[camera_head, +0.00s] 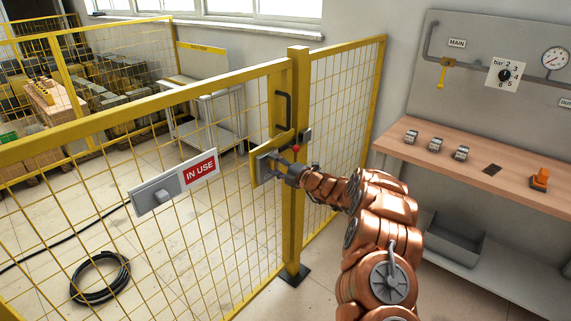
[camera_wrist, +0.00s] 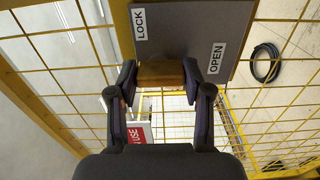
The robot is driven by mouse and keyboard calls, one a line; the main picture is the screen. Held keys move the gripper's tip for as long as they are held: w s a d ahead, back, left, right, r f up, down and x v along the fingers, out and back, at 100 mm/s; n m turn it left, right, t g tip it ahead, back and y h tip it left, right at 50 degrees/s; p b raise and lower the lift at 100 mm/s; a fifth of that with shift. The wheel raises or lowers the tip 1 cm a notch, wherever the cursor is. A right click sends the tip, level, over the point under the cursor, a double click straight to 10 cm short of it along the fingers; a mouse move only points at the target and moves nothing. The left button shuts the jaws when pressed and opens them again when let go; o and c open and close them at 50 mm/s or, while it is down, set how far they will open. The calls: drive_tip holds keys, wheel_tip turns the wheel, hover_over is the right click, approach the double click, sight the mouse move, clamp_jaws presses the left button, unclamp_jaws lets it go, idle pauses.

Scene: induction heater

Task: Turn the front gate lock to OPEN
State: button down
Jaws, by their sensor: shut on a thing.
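The front gate lock has a grey plate (camera_head: 265,161) on the yellow gate, beside the post. In the wrist view this plate (camera_wrist: 185,35) carries a LOCK label (camera_wrist: 140,24) at its upper left and an OPEN label (camera_wrist: 216,58) at its lower right. My gripper (camera_head: 288,170) is at the lock. In the wrist view my gripper (camera_wrist: 160,83) has its two fingers on either side of a yellow-brown lock handle (camera_wrist: 160,73) and is shut on it. The fingers hide the handle's ends. I cannot tell exactly which label it points to.
The yellow mesh gate has an IN USE sign (camera_head: 199,170), a black pull handle (camera_head: 283,110) and a red knob (camera_head: 296,148) by the post (camera_head: 294,225). A coiled black hose (camera_head: 100,278) lies on the floor behind the mesh. A wooden workbench (camera_head: 455,160) stands at right.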

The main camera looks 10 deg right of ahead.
idle(0.3)
drive_tip(key=shift+c, duration=2.4)
unclamp_jaws()
drive_tip(key=v, duration=1.2)
